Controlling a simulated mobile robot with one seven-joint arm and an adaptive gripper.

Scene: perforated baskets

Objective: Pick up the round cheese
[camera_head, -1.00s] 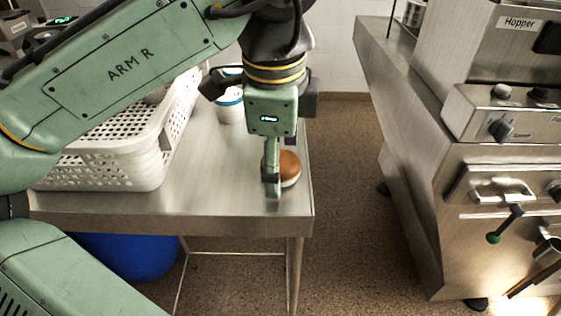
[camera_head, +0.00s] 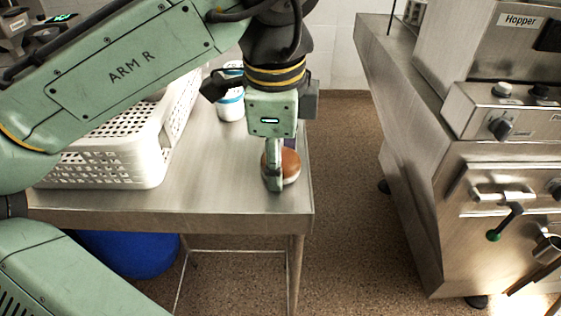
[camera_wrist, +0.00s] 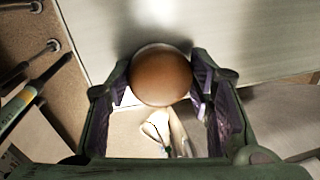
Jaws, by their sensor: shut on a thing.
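The round cheese (camera_head: 290,166) has a brown-orange top and a pale lower side. It is at the right end of the steel table, partly hidden by a finger in the head view. In the wrist view the round cheese (camera_wrist: 161,75) sits between the two fingertips, with a purple pad on each side. My gripper (camera_head: 275,178) points down and is shut on the cheese. In the wrist view my gripper (camera_wrist: 160,88) has a finger on each side of it. I cannot tell whether the cheese is clear of the table.
A white perforated basket (camera_head: 110,165) stands on the table (camera_head: 215,185) to the left. A white tub with a blue band (camera_head: 231,104) stands behind my gripper. A steel machine labelled Hopper (camera_head: 480,110) is across the floor gap at right. The table front is bare.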

